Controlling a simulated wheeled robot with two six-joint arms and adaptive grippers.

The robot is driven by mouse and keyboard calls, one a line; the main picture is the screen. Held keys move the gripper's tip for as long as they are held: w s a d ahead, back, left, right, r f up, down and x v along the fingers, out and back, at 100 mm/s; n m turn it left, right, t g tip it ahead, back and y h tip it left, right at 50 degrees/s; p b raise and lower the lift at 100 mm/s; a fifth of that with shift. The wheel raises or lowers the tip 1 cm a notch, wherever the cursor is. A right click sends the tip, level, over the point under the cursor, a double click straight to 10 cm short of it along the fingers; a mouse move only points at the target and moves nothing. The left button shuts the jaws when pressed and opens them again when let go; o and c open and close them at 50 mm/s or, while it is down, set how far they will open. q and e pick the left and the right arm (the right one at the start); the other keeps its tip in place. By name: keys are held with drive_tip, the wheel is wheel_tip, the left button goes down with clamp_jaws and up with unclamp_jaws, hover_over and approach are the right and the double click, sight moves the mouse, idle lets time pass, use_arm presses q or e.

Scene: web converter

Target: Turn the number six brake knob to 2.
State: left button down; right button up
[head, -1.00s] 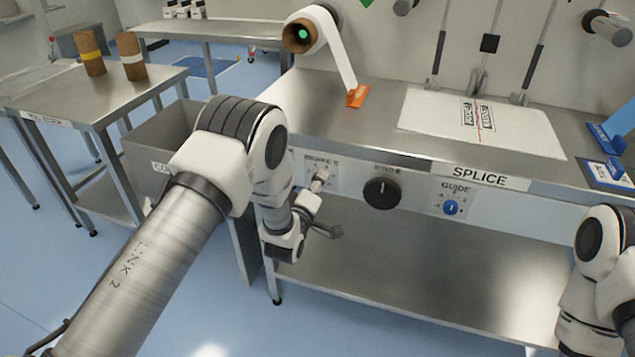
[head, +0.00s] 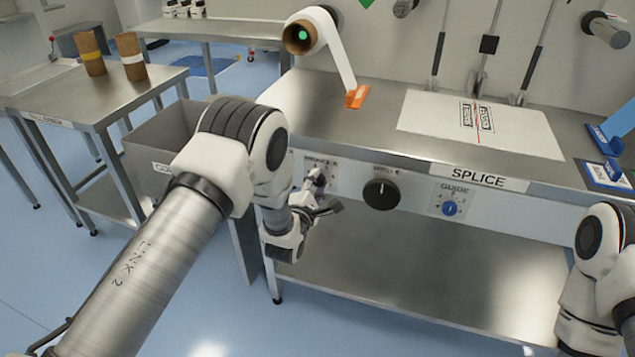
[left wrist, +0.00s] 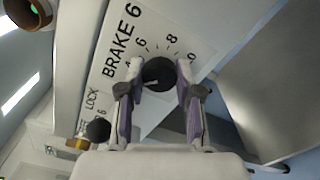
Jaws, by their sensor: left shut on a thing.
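The number six brake knob is a round dark knob (left wrist: 159,73) on a white plate marked BRAKE 6 (left wrist: 122,42) in the left wrist view. Figures 4, 6, 8 and 0 show around its rim. A pale mark shows on the knob's lower left part; I cannot tell which figure it stands at. My left gripper (left wrist: 159,80) is shut on the knob, one finger on each side. In the head view my left gripper (head: 317,188) is at the bench front and hides most of the knob. My right gripper is out of view.
A small dark knob (left wrist: 97,129) by the word LOCK is close to the left finger. Right of the brake plate are a large black knob (head: 381,194) and a blue GUIDE knob (head: 449,208). A grey bin (head: 160,140) stands left of the bench (head: 385,95).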

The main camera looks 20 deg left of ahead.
use_arm(q)
drive_tip(key=n, duration=0.3)
drive_tip(key=shift+n, duration=0.4)
drive_tip(key=shift+n+p, duration=0.4)
drive_tip(key=shift+n, duration=1.5)
drive_tip(key=c, duration=0.8)
unclamp_jaws()
drive_tip(key=shift+s, duration=0.1)
drive_tip(key=s, duration=1.1)
drive_tip(key=shift+s+a, duration=0.25)
drive_tip(key=shift+s, duration=0.15)
